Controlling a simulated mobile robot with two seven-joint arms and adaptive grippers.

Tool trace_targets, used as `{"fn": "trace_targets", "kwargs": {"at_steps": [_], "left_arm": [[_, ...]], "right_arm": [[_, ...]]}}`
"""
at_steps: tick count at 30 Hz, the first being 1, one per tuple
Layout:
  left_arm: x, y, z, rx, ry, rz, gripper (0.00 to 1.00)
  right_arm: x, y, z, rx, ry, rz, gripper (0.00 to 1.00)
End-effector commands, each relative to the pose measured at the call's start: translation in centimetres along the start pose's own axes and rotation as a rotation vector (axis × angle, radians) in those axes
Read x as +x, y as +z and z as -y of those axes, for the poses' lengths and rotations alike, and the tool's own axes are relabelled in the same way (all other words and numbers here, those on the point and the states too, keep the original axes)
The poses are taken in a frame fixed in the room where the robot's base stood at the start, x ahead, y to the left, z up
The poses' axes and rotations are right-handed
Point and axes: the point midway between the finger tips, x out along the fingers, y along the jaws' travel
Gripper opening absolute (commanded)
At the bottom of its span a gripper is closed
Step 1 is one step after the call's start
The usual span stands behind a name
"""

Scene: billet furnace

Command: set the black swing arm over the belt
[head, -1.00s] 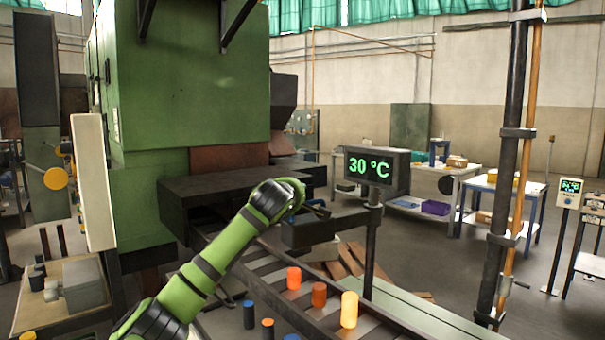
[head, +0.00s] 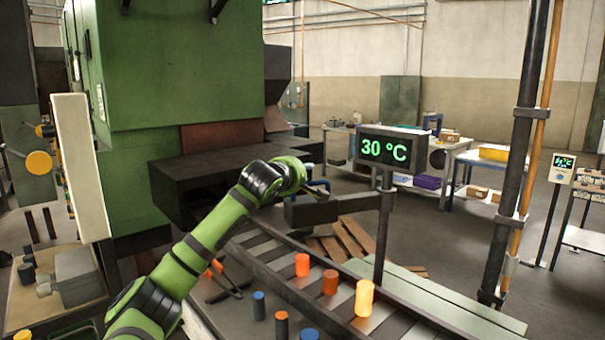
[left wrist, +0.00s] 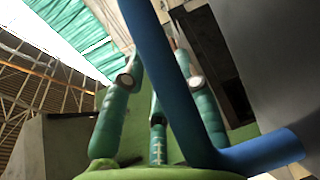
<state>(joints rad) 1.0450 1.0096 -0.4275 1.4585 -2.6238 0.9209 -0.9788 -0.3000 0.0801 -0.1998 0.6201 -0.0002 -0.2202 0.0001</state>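The black swing arm (head: 312,210) juts left from the post under the temperature display, above the roller belt (head: 275,262). A blue bar, seemingly its handle, shows as a small bit near its end in the head view and as a large bent bar (left wrist: 170,75) in the left wrist view. My left gripper (head: 312,180) is at the swing arm's free end, just above it in the picture. In the wrist view its green fingers (left wrist: 162,78) stand apart with the blue bar crossing in front of them. Contact cannot be told. My right gripper is not in view.
The display (head: 388,150) reads 30 °C. Orange and yellow billets (head: 330,282) stand on the belt. The green furnace (head: 180,70) with its dark ledge is behind my left arm. A dark pole (head: 520,150) stands at right. Open floor lies beyond the belt.

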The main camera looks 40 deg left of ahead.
Motion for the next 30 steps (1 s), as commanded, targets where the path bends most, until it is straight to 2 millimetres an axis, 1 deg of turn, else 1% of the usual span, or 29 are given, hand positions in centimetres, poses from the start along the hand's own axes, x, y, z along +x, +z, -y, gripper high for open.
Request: {"fn": "trace_targets", "kwargs": {"at_steps": [1, 6, 14, 30], "left_arm": [[0.2, 0.3, 0.9, 0.003, -0.016, 0.003, 0.31], [-0.7, 0.6, 1.0, 0.003, -0.014, 0.004, 0.31], [-2.5, 0.9, 0.9, 0.005, -0.012, -0.001, 0.31], [-6.3, 2.1, 0.2, 0.001, 0.001, 0.001, 0.31]], "right_arm": [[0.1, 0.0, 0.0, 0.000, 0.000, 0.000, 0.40], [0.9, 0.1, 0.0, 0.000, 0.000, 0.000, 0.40], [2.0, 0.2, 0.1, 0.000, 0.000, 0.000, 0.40], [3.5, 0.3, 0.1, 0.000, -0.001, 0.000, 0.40]]}}
